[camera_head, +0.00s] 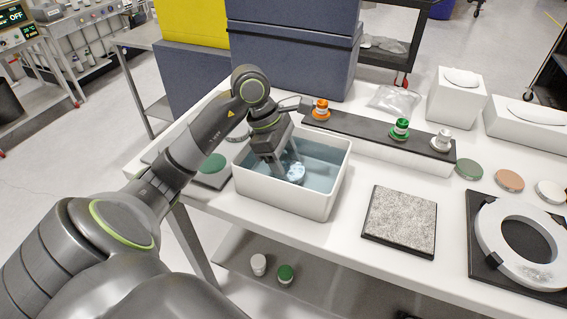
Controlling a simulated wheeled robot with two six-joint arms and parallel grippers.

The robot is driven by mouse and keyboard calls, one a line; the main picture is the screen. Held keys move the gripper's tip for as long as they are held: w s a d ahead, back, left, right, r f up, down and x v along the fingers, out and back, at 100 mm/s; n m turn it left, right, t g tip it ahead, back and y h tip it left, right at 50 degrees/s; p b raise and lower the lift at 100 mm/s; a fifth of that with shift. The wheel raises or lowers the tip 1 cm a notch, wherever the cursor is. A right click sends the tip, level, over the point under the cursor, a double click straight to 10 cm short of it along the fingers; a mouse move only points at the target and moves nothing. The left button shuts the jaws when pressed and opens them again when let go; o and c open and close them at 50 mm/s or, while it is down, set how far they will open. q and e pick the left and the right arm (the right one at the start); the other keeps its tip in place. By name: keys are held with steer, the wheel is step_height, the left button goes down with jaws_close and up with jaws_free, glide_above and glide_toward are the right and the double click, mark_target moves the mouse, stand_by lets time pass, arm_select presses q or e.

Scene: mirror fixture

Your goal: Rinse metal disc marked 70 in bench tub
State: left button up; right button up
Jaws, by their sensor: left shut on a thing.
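The white rectangular bench tub (284,202) stands on the near left part of the table and holds bluish water. My left gripper (286,174) reaches down into the tub from above. It is shut on a small pale metal disc (297,173), which sits low in the tub at the water. The disc's number is too small to read, and the fingers cover part of it. My right gripper is not in view.
A rack with orange (321,108), green (401,128) and white knobbed pieces stands behind the tub. A grey textured pad (401,220) and a ring fixture (484,236) lie to the right. Several coloured discs (509,181) lie at the right. White table shows between them.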

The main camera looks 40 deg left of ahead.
arm_select(q)
steer(key=shift+w+d, duration=0.1)
steer(key=shift+d, duration=0.2)
steer(key=shift+r, duration=0.1)
steer(key=shift+r+p, duration=1.15)
steer(key=shift+r, duration=1.4)
steer(key=shift+r+p, duration=0.85)
steer(key=shift+r, duration=0.55)
steer(key=shift+r+p, duration=1)
steer(key=shift+p, duration=0.1)
step_height(320, 180, up, 4)
steer(key=p, duration=0.4)
